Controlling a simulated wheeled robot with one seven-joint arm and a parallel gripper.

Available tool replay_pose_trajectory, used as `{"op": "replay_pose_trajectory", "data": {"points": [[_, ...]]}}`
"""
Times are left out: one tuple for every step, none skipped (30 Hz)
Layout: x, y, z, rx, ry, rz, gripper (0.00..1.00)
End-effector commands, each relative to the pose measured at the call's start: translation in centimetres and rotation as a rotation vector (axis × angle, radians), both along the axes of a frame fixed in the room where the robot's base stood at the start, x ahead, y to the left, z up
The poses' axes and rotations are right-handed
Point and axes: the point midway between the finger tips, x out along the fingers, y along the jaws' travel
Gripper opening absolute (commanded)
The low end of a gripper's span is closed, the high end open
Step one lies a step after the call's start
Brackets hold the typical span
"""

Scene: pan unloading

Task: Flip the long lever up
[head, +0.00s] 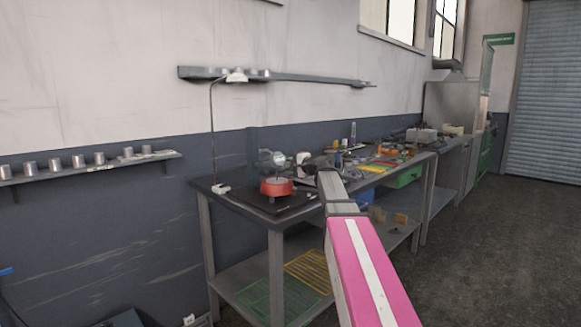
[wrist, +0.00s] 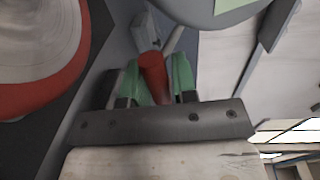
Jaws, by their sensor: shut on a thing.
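In the wrist view, a red cylindrical grip (wrist: 153,68) sits between the two green fingers of my gripper (wrist: 157,78). It joins a grey metal part (wrist: 146,30) behind it and looks like the end of the long lever. My gripper is shut on this red grip. The lever's full length and pivot are hidden, so I cannot tell its angle. In the head view, my pink arm reaches to the bench, and the gripper and lever are too small or hidden to make out.
A red round device with a metal top (head: 276,187) stands on the workbench; it also shows in the wrist view (wrist: 62,85), left of my fingers. A clear shield (head: 254,145) stands behind it. Tools clutter the bench to the right. A shelf (head: 300,78) runs along the wall above.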

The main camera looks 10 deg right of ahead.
Motion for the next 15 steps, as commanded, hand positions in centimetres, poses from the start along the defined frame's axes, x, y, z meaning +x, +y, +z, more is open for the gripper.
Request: {"op": "replay_pose_trajectory", "data": {"points": [[-0.1, -0.1, 0.1, -0.017, 0.012, 0.002, 0.00], [-0.2, -0.1, 0.3, -0.023, 0.022, 0.001, 0.00], [-0.2, -0.2, 0.7, -0.033, 0.035, 0.001, 0.00], [-0.3, -0.2, 0.9, -0.043, 0.046, 0.001, 0.00], [-0.3, -0.2, 1.2, -0.053, 0.061, 0.001, 0.00], [-0.3, -0.3, 1.6, -0.067, 0.080, 0.001, 0.00], [-0.4, -0.3, 1.9, -0.079, 0.098, 0.001, 0.00], [-0.4, -0.3, 2.3, -0.092, 0.115, 0.001, 0.00], [-0.4, -0.4, 2.7, -0.108, 0.140, 0.002, 0.00], [-0.4, -0.4, 3.1, -0.122, 0.160, 0.001, 0.00], [-0.4, -0.4, 3.5, -0.137, 0.179, 0.002, 0.00], [-0.4, -0.4, 4.0, -0.156, 0.207, 0.002, 0.00], [-0.3, -0.4, 4.4, -0.171, 0.228, 0.002, 0.00], [-0.3, -0.4, 4.9, -0.187, 0.249, 0.002, 0.00], [-0.3, -0.3, 5.4, -0.209, 0.279, 0.002, 0.00]]}}
